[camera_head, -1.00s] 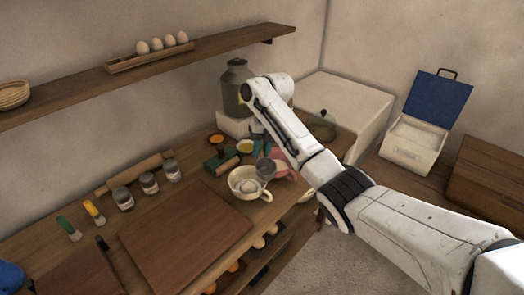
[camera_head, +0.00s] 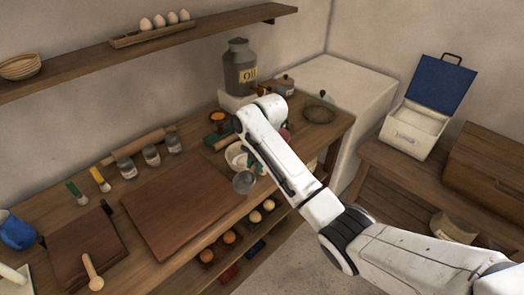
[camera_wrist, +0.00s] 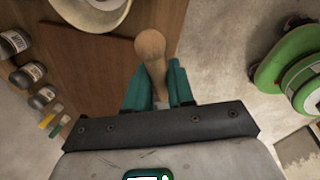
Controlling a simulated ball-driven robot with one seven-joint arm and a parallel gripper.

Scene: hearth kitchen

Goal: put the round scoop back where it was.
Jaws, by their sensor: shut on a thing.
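The round scoop (camera_head: 244,183) shows its grey round end in the head view, just in front of the cream bowl (camera_head: 234,155) and near the right edge of the large wooden board (camera_head: 185,208). My gripper (camera_head: 256,167) is shut on the scoop; its teal fingers are partly hidden by my arm. In the wrist view my gripper (camera_wrist: 160,88) has a tan, round-ended piece of the scoop (camera_wrist: 150,46) between its fingers. The bowl's rim (camera_wrist: 95,18) is at the top there. The exact height of the scoop above the counter is hard to tell.
Several jars (camera_head: 150,155) and a rolling pin (camera_head: 140,148) stand left of the bowl.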

